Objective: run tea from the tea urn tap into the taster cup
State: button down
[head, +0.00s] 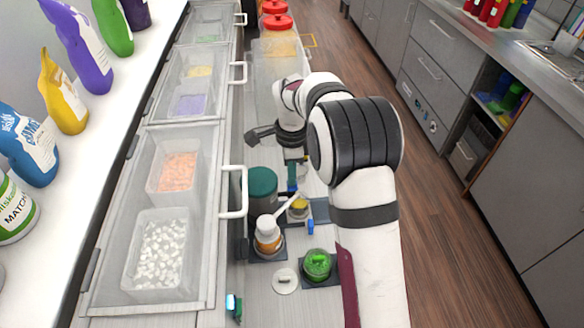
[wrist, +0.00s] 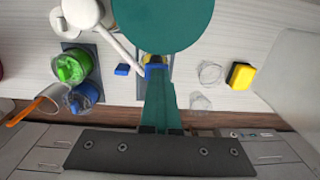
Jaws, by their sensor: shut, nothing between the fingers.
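The tea urn appears to be the dark green cylinder (head: 263,187) left of my gripper in the head view; its round top (wrist: 163,20) fills the upper middle of the wrist view. My gripper (wrist: 156,68) is shut and empty, its teal fingers together, with the tips beside the urn's edge. It also shows in the head view (head: 292,188). A small yellow round item (head: 299,208) sits on a dark blue mat just in front; in the wrist view it is mostly hidden by the urn and fingers. I cannot tell whether it is the taster cup. The tap is not clearly visible.
An amber jar with a white lid and long handle (head: 268,240) and a green jar (head: 318,263) stand nearby. A small blue block (wrist: 121,70) lies beside the mat. Clear cups (wrist: 210,72) and a yellow block (wrist: 241,75) are right. Lidded bins (head: 165,220) line the left.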

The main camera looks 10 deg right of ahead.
notch_tip(320, 180, up, 14)
dwell(0.4)
dwell(1.3)
jog(key=shift+s+r, duration=0.15)
jog(key=shift+r, duration=0.4)
jog(key=shift+f, duration=0.1)
notch_tip(320, 180, down, 14)
jog(key=shift+r, duration=0.1)
